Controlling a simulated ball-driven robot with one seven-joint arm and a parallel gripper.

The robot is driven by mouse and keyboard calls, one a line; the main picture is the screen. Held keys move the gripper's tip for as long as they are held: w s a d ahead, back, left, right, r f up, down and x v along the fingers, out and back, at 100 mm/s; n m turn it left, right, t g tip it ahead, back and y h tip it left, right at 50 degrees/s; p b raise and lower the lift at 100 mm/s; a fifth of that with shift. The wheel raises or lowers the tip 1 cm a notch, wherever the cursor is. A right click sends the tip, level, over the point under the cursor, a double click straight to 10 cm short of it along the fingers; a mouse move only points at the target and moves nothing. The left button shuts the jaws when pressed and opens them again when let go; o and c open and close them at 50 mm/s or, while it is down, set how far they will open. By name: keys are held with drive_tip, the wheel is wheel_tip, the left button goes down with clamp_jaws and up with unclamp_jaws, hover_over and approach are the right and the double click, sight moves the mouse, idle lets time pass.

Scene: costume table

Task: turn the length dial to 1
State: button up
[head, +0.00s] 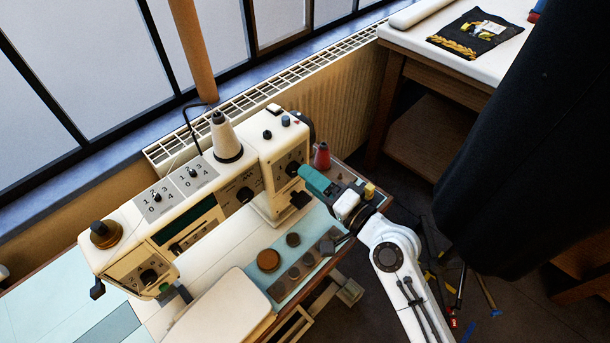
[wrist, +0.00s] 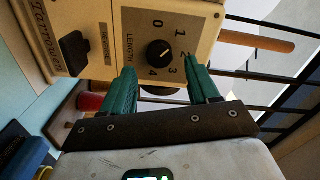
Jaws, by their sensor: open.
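The length dial is a round black knob (wrist: 159,54) on the cream end panel of the sewing machine (head: 262,150). Numbers 0 to 4 curve around it, beside the word LENGTH. A small pale mark on the knob seems to point between 1 and 2; it is too small to be sure. In the head view the dial (head: 292,169) sits just left of my fingertips. My gripper (wrist: 160,72) is open, its green fingers spread either side of the dial and empty. The gripper also shows in the head view (head: 303,172). I cannot tell whether the fingers touch the panel.
A cream thread cone (head: 226,140) stands on the machine, and a red cone (head: 321,157) is behind my gripper. Two other numbered dials are on the machine's top. Round brown pieces (head: 268,261) lie on the blue mat below. A dark garment (head: 520,150) hangs at right.

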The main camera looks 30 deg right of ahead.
drive_tip(key=b+v, duration=0.2)
drive_tip(key=v, duration=0.5)
drive_tip(key=shift+s, duration=0.35)
drive_tip(key=shift+d, duration=0.1)
drive_tip(key=s+a+f+n+g+h, duration=0.1)
drive_tip(key=s+f+n+g, duration=0.8)
drive_tip(key=f, duration=0.4)
drive_tip(key=s+d+f+g+h, duration=0.1)
drive_tip(key=s+d+g+h, duration=0.1)
drive_tip(key=s, duration=0.3)
drive_tip(key=s+d+f+n+g+h, duration=0.1)
drive_tip(key=s+d+g+h, duration=0.1)
drive_tip(key=s+g, duration=0.3)
drive_tip(key=shift+s+d+f+h, duration=0.3)
drive_tip(key=shift+d+f+h, duration=0.1)
drive_tip(key=shift+d, duration=0.15)
